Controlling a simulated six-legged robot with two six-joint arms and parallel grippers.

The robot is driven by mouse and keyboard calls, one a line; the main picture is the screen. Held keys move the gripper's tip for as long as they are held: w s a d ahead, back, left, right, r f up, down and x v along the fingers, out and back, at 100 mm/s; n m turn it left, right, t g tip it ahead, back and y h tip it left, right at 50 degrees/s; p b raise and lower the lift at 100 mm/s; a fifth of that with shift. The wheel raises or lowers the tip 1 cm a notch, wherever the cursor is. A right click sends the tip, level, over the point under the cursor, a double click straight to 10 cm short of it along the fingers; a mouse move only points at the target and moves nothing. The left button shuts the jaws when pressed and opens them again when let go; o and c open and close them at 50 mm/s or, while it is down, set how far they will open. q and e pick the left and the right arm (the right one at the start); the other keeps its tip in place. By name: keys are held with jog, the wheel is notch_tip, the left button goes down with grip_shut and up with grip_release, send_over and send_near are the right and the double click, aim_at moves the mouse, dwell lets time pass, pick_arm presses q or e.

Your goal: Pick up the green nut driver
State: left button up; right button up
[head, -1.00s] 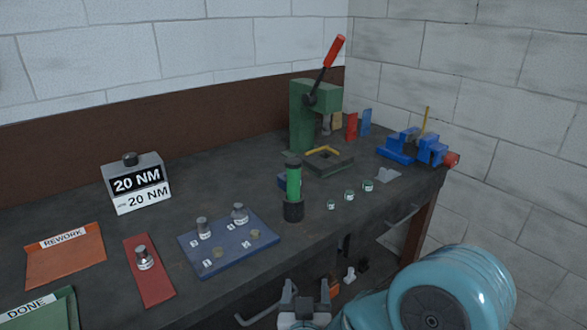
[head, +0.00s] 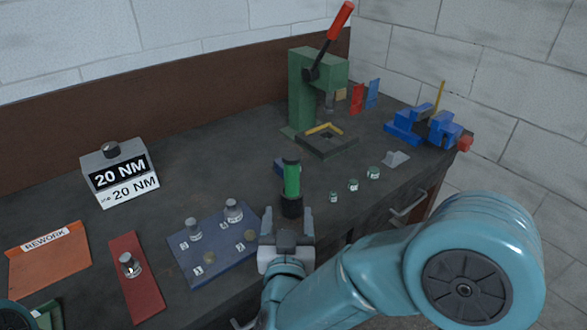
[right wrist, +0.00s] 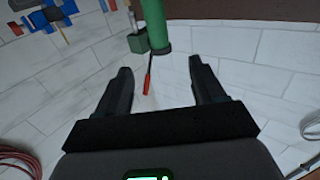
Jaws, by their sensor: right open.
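The green nut driver (head: 291,180) stands upright on the bench, its lower end in a black round holder (head: 291,208). My right gripper (head: 288,216) is open at the front side of the holder, its two fingers pointing toward it. The fingers overlap the holder's sides in the picture; I cannot tell whether they touch it. In the right wrist view the nut driver (right wrist: 156,25) shows at the top, beyond the open, empty fingers (right wrist: 161,75). My left gripper is not in view.
A blue mat (head: 190,265) with several small parts lies left of the holder. Small jars (head: 353,185) stand to its right. A green press (head: 302,95) with a red lever and a blue vise (head: 405,128) stand behind. A torque box (head: 118,175) is at the left.

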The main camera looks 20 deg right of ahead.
aim_at(292, 173)
jog(key=p+x, duration=0.2)
jog(key=x, duration=0.8)
jog(key=shift+w+a, duration=0.15)
jog(key=shift+w, duration=0.3)
jog(key=shift+w+d+r+p, duration=0.1)
jog(key=shift+w+d+p, duration=0.35)
jog(key=shift+d+p, duration=0.1)
jog(key=x, duration=0.2)
jog(key=p+x, duration=0.1)
jog(key=x, duration=0.1)
jog(key=shift+w+d+f, duration=0.15)
jog(key=shift+w+f, duration=0.1)
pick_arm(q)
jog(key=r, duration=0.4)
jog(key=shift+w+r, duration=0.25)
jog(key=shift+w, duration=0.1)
pick_arm(e)
jog(key=shift+s, duration=0.1)
grip_shut()
jog(key=shift+r, duration=0.1)
